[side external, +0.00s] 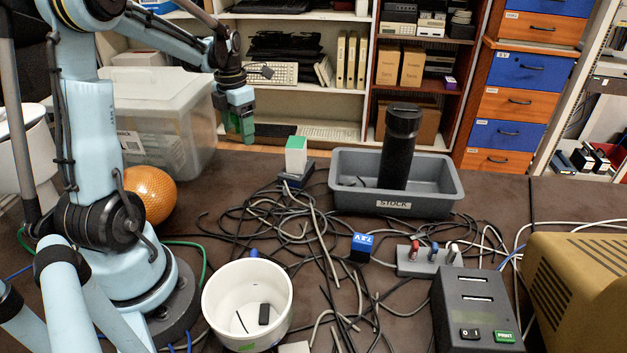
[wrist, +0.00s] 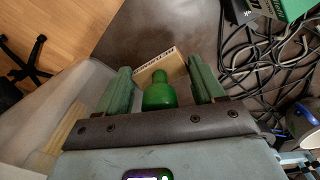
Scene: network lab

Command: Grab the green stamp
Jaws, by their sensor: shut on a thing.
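The green stamp (wrist: 159,95) has a rounded green handle and a pale base with dark lettering. In the wrist view it sits between the two fingers of my gripper (wrist: 163,82). My gripper is shut on it. In the side external view my gripper (side external: 241,126) is raised above the back of the table, in front of the clear plastic bin and left of the white block with a green top. The stamp is hard to tell apart from the green fingers there.
A white block with a green top (side external: 296,156), a grey stock tray (side external: 440,207) with a black cylinder (side external: 400,148), tangled cables (side external: 310,225), a white pot (side external: 222,308) and an orange ball (side external: 152,194) lie around. A clear bin (side external: 168,125) stands behind.

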